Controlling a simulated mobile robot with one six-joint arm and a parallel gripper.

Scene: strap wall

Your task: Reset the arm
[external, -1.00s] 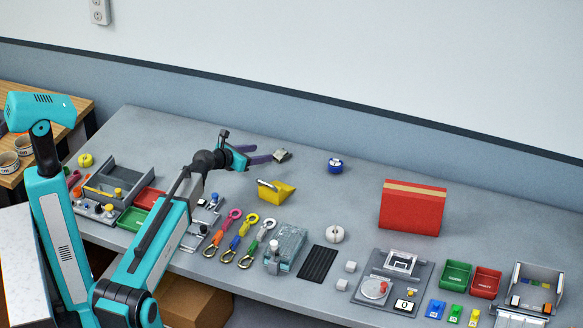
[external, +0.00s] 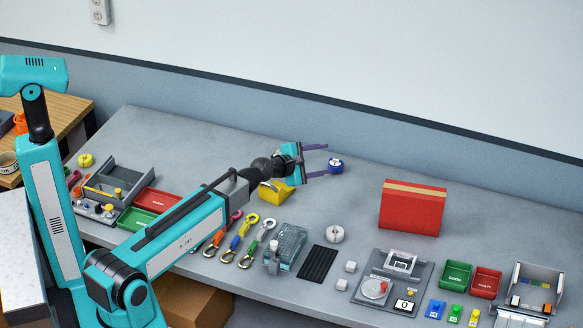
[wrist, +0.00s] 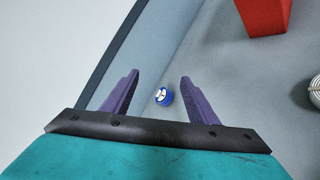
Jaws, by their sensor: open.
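My gripper (external: 320,161) is open, with its two purple fingers apart over the back middle of the table. In the wrist view my gripper (wrist: 158,88) shows both fingers spread with nothing held between them. A small blue and white round object (external: 335,166) stands on the table just beyond the fingertips. In the wrist view the blue object (wrist: 164,97) appears between the fingers but farther off, and they do not grip it. My arm stretches over the table from the lower left.
A yellow scoop-like piece (external: 277,192) is partly hidden under my wrist. A red box (external: 412,208) stands upright to the right. Colored straps with hooks (external: 240,240) lie in front. A grey open tray (external: 118,185) is at left. The back middle-right tabletop is clear.

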